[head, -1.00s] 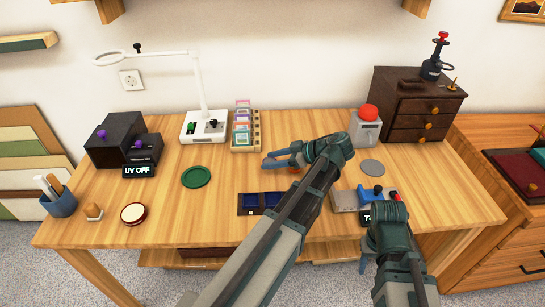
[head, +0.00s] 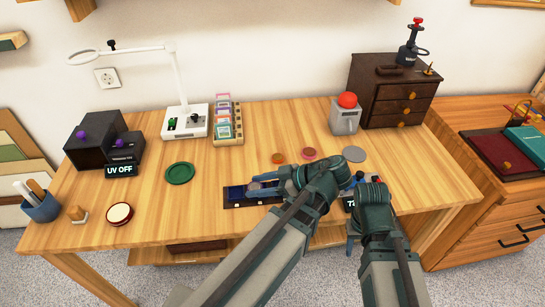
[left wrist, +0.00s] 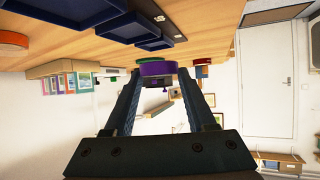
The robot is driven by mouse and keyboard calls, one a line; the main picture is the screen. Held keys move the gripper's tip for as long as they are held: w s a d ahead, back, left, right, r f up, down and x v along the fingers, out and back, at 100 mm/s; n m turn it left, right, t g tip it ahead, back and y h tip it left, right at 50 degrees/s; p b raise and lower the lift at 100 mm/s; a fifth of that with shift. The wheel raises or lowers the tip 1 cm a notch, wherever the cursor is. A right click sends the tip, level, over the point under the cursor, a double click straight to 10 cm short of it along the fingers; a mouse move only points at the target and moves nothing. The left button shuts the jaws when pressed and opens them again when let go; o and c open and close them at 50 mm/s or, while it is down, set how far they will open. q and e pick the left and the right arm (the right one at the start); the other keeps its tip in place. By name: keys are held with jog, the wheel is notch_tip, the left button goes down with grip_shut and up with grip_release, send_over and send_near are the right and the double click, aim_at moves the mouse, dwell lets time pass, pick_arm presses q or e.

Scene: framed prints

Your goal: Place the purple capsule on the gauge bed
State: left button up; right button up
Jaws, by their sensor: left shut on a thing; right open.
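My left gripper (head: 268,188) is shut on a round capsule (head: 255,186), just above the blue-lined tray (head: 229,195). The left wrist view shows the capsule as purple (left wrist: 158,68), on edge between the fingertips. The gauge is mostly hidden behind my arms in the head view; part of its display (head: 349,205) shows. Its bed cannot be made out. My right gripper (head: 352,248) is open and empty by the table's front edge, its fingers partly hidden by its own wrist.
An orange disc (head: 278,158), a pinkish disc (head: 309,153) and a grey round pad (head: 354,154) lie behind my left gripper. A grey device with a red dome (head: 346,114) stands beyond. A green round mat (head: 180,173) lies left on clear wood.

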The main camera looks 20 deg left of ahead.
aim_at(258, 186)
pick_arm(q)
notch_tip(258, 186, up, 16)
jog(key=p, duration=1.5)
jog(key=shift+p, duration=0.4)
pick_arm(e)
notch_tip(258, 186, up, 16)
pick_arm(q)
jog(key=shift+f, duration=0.1)
